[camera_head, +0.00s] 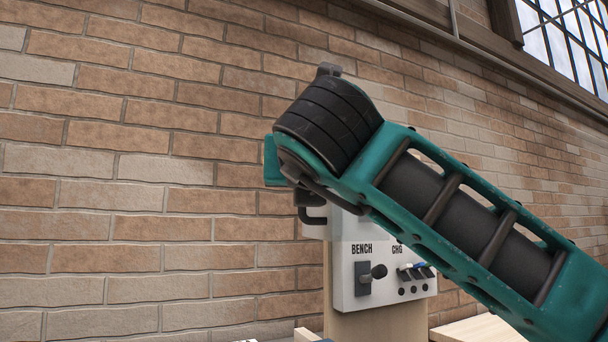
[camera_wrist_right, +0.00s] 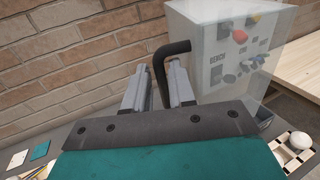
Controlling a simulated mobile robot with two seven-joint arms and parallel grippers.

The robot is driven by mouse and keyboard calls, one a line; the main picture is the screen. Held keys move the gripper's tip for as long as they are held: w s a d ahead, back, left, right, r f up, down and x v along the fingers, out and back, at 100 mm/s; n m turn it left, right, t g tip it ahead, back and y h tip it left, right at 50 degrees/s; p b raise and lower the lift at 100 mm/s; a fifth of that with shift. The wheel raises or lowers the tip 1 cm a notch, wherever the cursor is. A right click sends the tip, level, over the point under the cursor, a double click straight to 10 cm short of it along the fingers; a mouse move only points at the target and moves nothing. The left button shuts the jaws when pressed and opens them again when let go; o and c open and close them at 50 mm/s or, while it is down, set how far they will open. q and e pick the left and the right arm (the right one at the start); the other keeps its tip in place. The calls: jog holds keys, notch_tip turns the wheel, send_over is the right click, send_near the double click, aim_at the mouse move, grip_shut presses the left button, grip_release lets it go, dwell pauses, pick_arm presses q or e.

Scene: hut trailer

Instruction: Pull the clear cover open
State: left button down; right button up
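In the right wrist view the clear cover (camera_wrist_right: 202,25) is a see-through box in front of a control panel (camera_wrist_right: 238,62), and it looks closed. A black bent handle (camera_wrist_right: 172,48) stands out from its left side. My right gripper (camera_wrist_right: 159,68) has its two grey fingers on either side of the handle, apart from each other. A narrow gap shows beside the handle, so the fingers do not look clamped on it. In the head view the panel (camera_head: 347,290) shows below my teal right arm, which hides its upper part and most of the cover. My left gripper is out of view.
A brick wall (camera_head: 130,180) runs behind the panel. A wooden post (camera_head: 375,325) stands beneath the panel. In the wrist view a wooden tray (camera_wrist_right: 292,157) with a white round item sits at lower right, and small flat items (camera_wrist_right: 38,152) lie at lower left.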

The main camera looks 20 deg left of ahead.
jog(key=shift+o, duration=1.1)
jog(key=b+v, duration=0.1)
jog(key=v, duration=1.1)
